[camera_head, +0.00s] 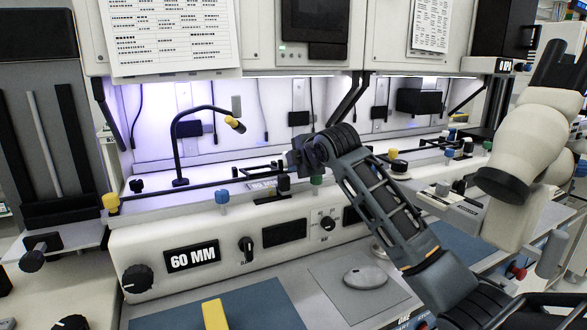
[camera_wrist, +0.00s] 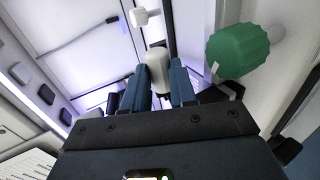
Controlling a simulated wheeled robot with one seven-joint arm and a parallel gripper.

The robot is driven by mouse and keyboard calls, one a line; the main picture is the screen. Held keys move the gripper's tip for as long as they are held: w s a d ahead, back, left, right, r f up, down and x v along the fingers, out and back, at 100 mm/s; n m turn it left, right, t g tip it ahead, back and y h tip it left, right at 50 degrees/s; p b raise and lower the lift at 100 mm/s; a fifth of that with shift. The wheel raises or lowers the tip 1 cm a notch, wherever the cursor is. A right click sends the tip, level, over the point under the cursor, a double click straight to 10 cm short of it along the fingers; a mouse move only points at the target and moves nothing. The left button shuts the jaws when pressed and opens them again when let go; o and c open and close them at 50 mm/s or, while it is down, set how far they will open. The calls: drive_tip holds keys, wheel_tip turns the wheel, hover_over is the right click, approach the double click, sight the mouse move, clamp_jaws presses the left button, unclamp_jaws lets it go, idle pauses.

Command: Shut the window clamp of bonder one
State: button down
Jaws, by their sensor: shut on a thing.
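My gripper (camera_wrist: 158,82) is shut on a pale rounded knob (camera_wrist: 157,58), which shows between the two blue-grey fingers in the wrist view. What the knob joins is mostly hidden, so I cannot tell how far the window clamp is open or shut. In the head view my gripper (camera_head: 302,158) is over the work area of the bonder (camera_head: 190,240) marked 60 MM. Its fingertips and the held knob are hidden there. The bonder's number is not readable.
A green knob (camera_wrist: 238,48) is close right of my fingers, also showing in the head view (camera_head: 317,180). A small white knob (camera_wrist: 145,17) lies beyond. A black gooseneck lamp (camera_head: 180,145) stands left of my gripper. A blue knob (camera_head: 222,197) is on the front rail.

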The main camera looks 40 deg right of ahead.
drive_tip(key=shift+s+a+f+t+b, duration=0.15)
drive_tip(key=shift+f+t+b, duration=0.15)
drive_tip(key=shift+f+b, duration=0.5)
drive_tip(key=shift+s+f, duration=0.15)
drive_tip(key=shift+f, duration=0.3)
drive_tip(key=shift+r, duration=0.15)
drive_tip(key=c, duration=1.1)
unclamp_jaws()
drive_tip(key=shift+c, duration=0.2)
drive_tip(key=v, duration=0.7)
drive_tip(key=shift+s+b, duration=0.35)
drive_tip(key=shift+a, duration=0.1)
